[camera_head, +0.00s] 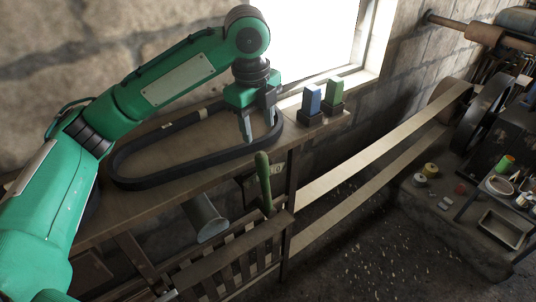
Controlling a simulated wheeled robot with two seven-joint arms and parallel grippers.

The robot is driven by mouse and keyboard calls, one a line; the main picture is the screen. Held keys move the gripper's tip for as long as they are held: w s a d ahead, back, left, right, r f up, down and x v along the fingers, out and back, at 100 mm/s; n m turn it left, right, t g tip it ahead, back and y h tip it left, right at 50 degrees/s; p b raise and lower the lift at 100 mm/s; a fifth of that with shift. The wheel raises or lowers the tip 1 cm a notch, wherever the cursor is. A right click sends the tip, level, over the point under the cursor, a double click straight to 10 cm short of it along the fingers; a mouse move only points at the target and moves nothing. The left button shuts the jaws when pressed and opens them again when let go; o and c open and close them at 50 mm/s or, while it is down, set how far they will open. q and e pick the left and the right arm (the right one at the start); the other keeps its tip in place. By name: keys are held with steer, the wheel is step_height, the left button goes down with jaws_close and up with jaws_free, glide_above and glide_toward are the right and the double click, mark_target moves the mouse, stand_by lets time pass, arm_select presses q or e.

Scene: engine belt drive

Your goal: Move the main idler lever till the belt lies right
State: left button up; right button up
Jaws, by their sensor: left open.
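A lever with a green handle (263,178) stands upright beside a wooden post; I take it as the main idler lever. A long tan flat belt (365,160) runs in two strands from the pulley at the upper right down to the left, where the slatted wooden frame hides its end. I cannot tell how it lies there. My left gripper (258,124) is open, fingers down, above and behind the lever handle, apart from it. Its fingers are at the right end of a black belt loop (150,181) on the wooden shelf. My right gripper is not in view.
A blue block (311,99) and a green block (333,91) stand in dark holders at the shelf's right end. A slatted wooden frame (235,255) is below the lever. A grey cylinder (205,219) sits below the shelf. A dark wheel (487,108) and workbench are at right.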

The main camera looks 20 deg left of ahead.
arm_select(q)
steer(key=shift+s+f, duration=0.25)
steer(key=shift+s, duration=0.05)
glide_above(262, 167)
steer(key=f, duration=0.3)
steer(key=a+f+p, duration=0.1)
steer(key=shift+w+f, duration=0.25)
steer(key=shift+w, duration=0.1)
steer(key=f, duration=0.4)
steer(key=w+f+p, duration=0.1)
steer(key=f, duration=0.2)
steer(key=shift+d+f, duration=0.1)
steer(key=shift+d, duration=0.1)
steer(key=shift+f, duration=0.5)
jaws_close()
steer(key=s+a+t, duration=0.1)
steer(key=s+a+f+t+h, duration=0.1)
steer(key=s, duration=0.1)
steer(key=shift+s+a+h, duration=0.1)
steer(key=shift+a+h, duration=0.05)
steer(key=shift+h, duration=0.15)
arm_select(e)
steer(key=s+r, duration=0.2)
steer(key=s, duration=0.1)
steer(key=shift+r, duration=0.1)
